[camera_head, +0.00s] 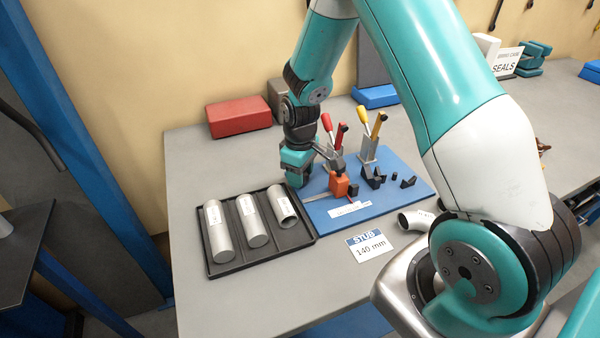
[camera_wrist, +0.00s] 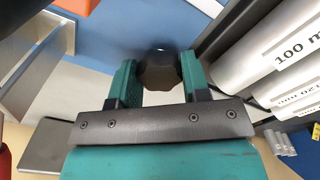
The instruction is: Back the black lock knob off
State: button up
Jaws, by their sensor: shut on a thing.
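The black lock knob (camera_wrist: 158,72) shows in the wrist view as a dark, lobed round shape between the two teal fingers of my gripper (camera_wrist: 158,80). The fingers are shut on it from both sides. In the head view my gripper (camera_head: 297,168) points down at the left edge of the blue board (camera_head: 408,192), and the knob is hidden there. Beside the gripper on the board are an orange block (camera_head: 339,186) and a metal scale (camera_head: 318,193). What the knob is fixed to cannot be made out.
A black tray (camera_head: 310,238) with three labelled metal tubes lies close left of the board. Clamps with a red handle (camera_head: 327,122) and a yellow handle (camera_head: 361,114) stand behind. A pipe elbow (camera_head: 412,220) and a 140 mm card (camera_head: 369,246) lie in front.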

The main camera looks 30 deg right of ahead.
jog(key=o, duration=0.9)
jog(key=shift+o, duration=0.2)
notch_tip(320, 180, up, 18)
jog(key=b, duration=0.2)
jog(key=shift+f, duration=0.25)
jog(key=s+a+r+y, duration=0.2)
jog(key=s+a, duration=0.7)
jog(key=s, duration=0.3)
jog(key=s+a+r+n+y, duration=0.1)
jog(key=s+a+r+y, duration=0.1)
jog(key=s+a, duration=0.6)
jog(key=s, duration=0.3)
jog(key=shift+s+a+r, duration=0.3)
jog(key=shift+s+a, duration=0.05)
